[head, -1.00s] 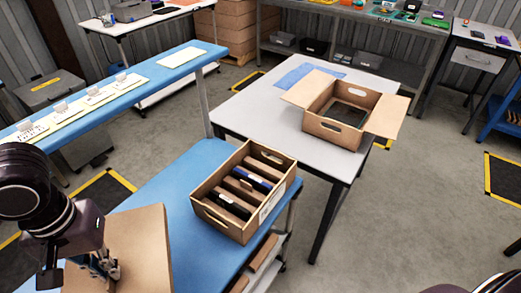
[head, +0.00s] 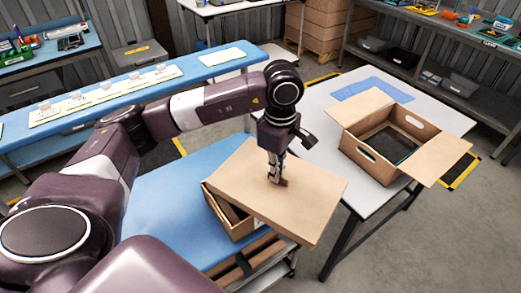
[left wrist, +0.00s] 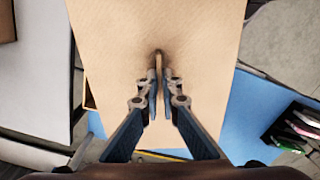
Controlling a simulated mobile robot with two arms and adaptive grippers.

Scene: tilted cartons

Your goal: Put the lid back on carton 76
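My left gripper (head: 274,180) is shut on a small upright tab in the middle of a flat brown cardboard lid (head: 308,202). In the left wrist view the fingertips (left wrist: 159,80) pinch the tab, with the lid (left wrist: 205,45) spread beneath them. The lid is above the open brown carton (head: 222,213) on the blue bench, turned relative to it and overhanging to the right. It hides most of the carton; only its left side shows. I cannot tell whether lid and rim touch. No number is readable. My right gripper is not in view.
A second open carton (head: 366,161) with flaps spread stands on the grey table (head: 445,110), beside a blue sheet (head: 370,88). Another blue bench (head: 135,84) with several cards runs behind my left arm. The blue bench left of the carton (head: 165,200) is clear.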

